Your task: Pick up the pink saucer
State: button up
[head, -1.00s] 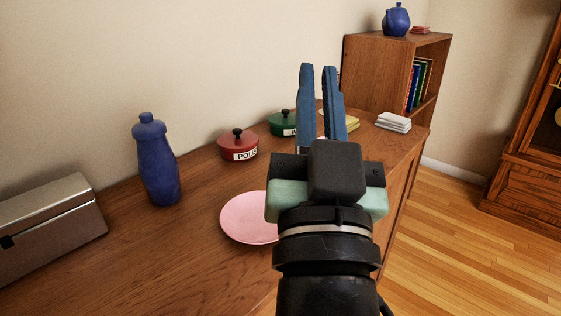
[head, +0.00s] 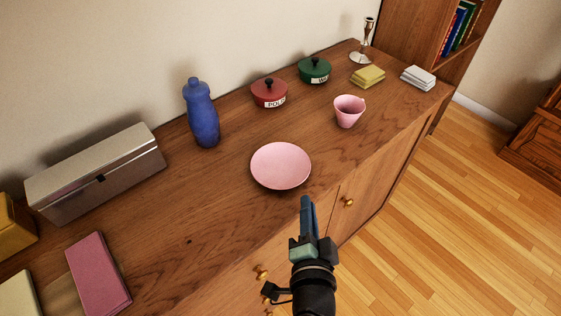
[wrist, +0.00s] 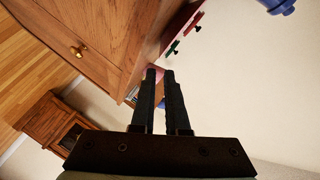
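The pink saucer (head: 281,166) lies flat on the wooden sideboard, near its front edge, in the head view. It is a shallow round dish and looks empty. My gripper (head: 307,204) is just below and right of the saucer in the picture, by the sideboard's front edge, apart from the saucer. In the wrist view, a gap shows between the two dark fingers of my gripper (wrist: 160,72), with nothing held. A small pink patch shows behind the fingertips there; I cannot tell what it belongs to.
On the sideboard (head: 215,205), a blue bottle (head: 203,117) and metal box (head: 98,172) stand left of the saucer. Bare wood surrounds the saucer.

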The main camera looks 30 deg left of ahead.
aim_at(307, 173)
jog(key=x, duration=0.9)
jog(key=shift+r, duration=0.2)
grip_shut()
dwell(1.3)
